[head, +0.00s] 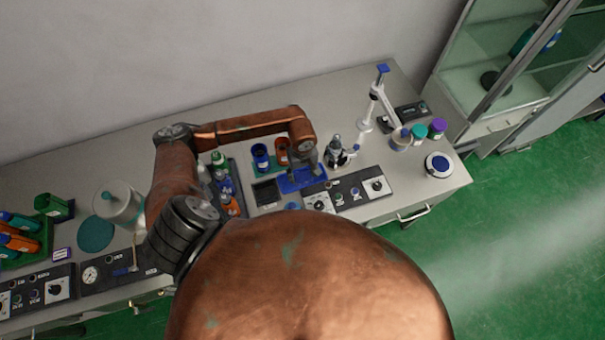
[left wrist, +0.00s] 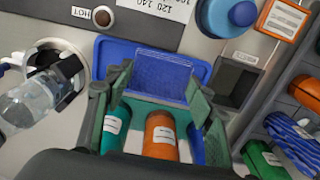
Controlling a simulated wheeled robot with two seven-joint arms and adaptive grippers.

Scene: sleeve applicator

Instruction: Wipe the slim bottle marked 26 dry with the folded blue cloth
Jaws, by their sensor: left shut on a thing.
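My left gripper (head: 305,163) points down at the bench's middle, over a flat blue tray or mat (head: 303,181). In the left wrist view its fingers (left wrist: 157,85) are shut on a textured blue panel, which looks like the folded blue cloth (left wrist: 160,78). The blue tray or mat (left wrist: 110,50) shows behind it. A clear bottle with a white label (left wrist: 35,100) leans in a dark clamp on a round white mount left of the gripper. I cannot read 26 on any bottle. My right gripper is out of view.
Orange (left wrist: 161,135) and teal (left wrist: 116,130) bottles stand close to the fingers. A control panel (head: 348,190) lies in front, a rack of bottles (head: 225,185) to the left. A tall white stand (head: 372,105) and several small jars are at the right.

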